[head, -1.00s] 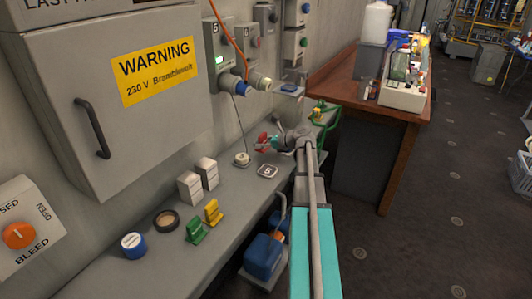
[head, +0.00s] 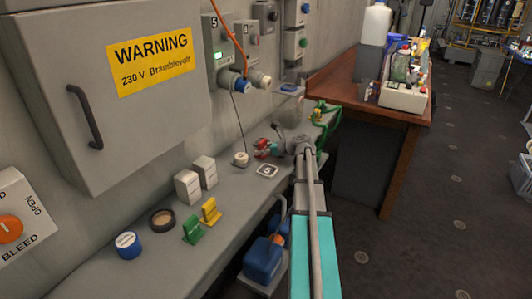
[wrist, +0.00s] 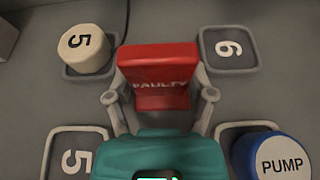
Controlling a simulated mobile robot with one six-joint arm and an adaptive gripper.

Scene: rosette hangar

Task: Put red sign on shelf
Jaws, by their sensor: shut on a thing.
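The red sign (wrist: 158,62), with the word FAULTY on its face, is held in my gripper (wrist: 160,97), whose two fingers are shut on its sides. In the head view the red sign (head: 262,147) is small and partly hidden by my gripper (head: 272,147). It is over the far part of the grey shelf (head: 150,215) along the wall, between the round knob marked 5 (wrist: 84,49) and the square plate marked 6 (wrist: 229,48). I cannot tell whether its base touches the shelf.
A blue PUMP cap (wrist: 282,155) and another plate marked 5 (wrist: 75,156) are near my gripper. Green (head: 192,230) and yellow (head: 210,210) signs, two white boxes (head: 187,186) and a blue lidded tin (head: 128,245) stand nearer on the shelf. A wooden table (head: 330,85) is beyond.

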